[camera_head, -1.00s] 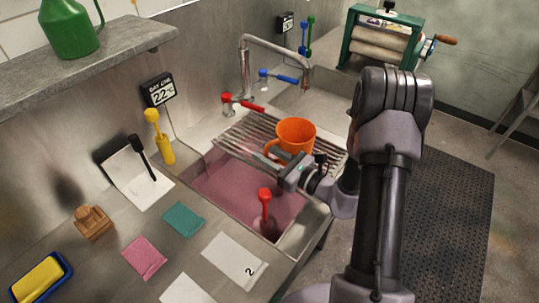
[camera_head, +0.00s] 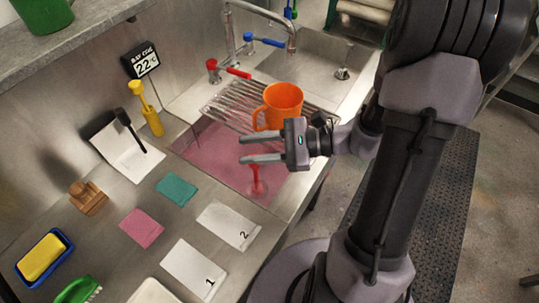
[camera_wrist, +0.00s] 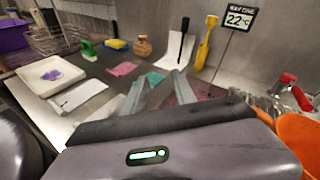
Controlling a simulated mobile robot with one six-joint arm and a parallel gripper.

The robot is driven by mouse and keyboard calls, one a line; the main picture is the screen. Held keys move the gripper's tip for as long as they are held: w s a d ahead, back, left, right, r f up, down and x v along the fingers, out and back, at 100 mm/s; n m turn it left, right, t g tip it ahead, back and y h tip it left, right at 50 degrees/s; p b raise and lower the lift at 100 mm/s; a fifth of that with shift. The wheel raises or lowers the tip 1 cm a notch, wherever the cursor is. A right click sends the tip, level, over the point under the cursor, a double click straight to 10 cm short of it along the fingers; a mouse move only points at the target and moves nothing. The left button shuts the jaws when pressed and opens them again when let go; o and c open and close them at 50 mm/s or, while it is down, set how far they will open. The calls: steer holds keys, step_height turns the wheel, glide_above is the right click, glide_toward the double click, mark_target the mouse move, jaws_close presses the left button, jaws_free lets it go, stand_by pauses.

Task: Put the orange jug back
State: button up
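The orange jug (camera_head: 284,100) stands upright on the wire rack (camera_head: 228,104) across the sink, its handle towards the left. Part of it shows at the right edge of the wrist view (camera_wrist: 298,138). My gripper (camera_head: 243,149) is in front of the jug, over the pink liquid, with its fingers pointing left. In the wrist view its two fingers (camera_wrist: 155,92) are spread with nothing between them. The gripper body overlaps the jug's lower edge in the head view; I cannot tell the exact gap, but the fingers are not around the jug.
A red-handled tool (camera_head: 256,180) stands in the pink bath (camera_head: 215,150), partly hidden by my gripper. A red tap lever (camera_head: 238,73) and the faucet (camera_head: 262,10) rise behind the rack. Cards (camera_head: 194,268), cloths (camera_head: 141,228) and a yellow tool (camera_head: 148,110) occupy the left counter.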

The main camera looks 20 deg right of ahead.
steer(key=s+a+r+n+g+h, duration=0.4)
steer(key=s+a+n+g+h, duration=0.25)
steer(key=s+n, duration=0.45)
steer(key=d+r+n+t+h, duration=0.3)
steer(key=r+n+t+h, duration=0.1)
steer(key=r+t+h, duration=0.1)
steer(key=shift+s+d+r, duration=0.2)
steer(key=shift+s+r, duration=0.05)
steer(key=shift+s, duration=0.2)
